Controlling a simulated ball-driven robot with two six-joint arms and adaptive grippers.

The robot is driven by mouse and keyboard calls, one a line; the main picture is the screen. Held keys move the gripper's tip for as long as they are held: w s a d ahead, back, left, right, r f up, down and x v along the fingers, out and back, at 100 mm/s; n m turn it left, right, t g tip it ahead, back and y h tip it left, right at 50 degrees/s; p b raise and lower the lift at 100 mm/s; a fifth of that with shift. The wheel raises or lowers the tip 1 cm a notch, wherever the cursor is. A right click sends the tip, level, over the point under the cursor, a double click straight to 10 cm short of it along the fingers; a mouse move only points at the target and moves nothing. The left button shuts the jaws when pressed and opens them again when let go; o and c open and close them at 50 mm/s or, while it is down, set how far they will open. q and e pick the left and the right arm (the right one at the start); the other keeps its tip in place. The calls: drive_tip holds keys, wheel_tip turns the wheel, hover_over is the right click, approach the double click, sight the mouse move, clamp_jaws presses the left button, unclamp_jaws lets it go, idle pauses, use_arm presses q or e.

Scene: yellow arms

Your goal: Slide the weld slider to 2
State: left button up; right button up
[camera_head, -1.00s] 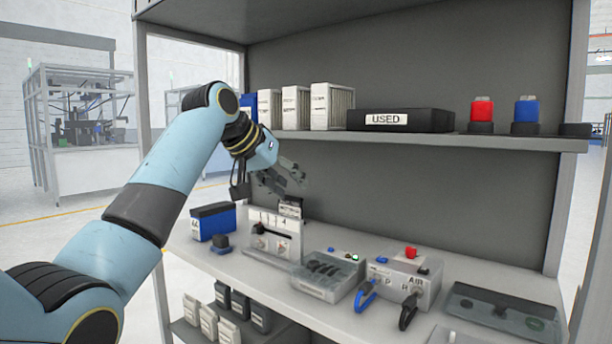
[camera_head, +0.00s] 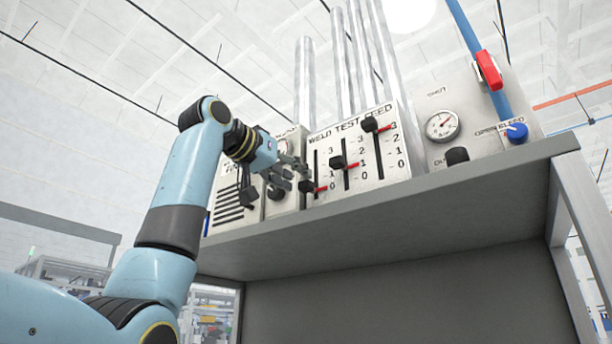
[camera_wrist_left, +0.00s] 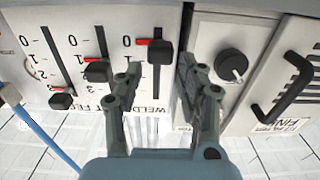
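The weld slider (camera_head: 306,186) is a black knob with a red pointer in the leftmost slot of the panel (camera_head: 352,197). Its pointer is level with 0, at the slot's bottom. In the left wrist view, which is upside down, the weld slider (camera_wrist_left: 160,54) shows between and just beyond the fingertips. My left gripper (camera_head: 298,170) is open at the weld slot, close to the knob. It also shows in the left wrist view (camera_wrist_left: 161,68), one finger on each side of the knob. I cannot tell whether it touches. My right gripper is out of view.
A round black knob (camera_wrist_left: 231,65) is close beside one finger. A gauge (camera_head: 442,126) and blue valve (camera_head: 516,132) are farther right. The shelf edge (camera_head: 400,192) runs below.

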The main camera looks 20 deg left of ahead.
sight(306, 181)
use_arm(q)
drive_tip(key=shift+p+x, duration=0.7)
drive_tip(key=shift+x, duration=1.55)
clamp_jaws()
drive_tip(key=shift+s+r, duration=0.1)
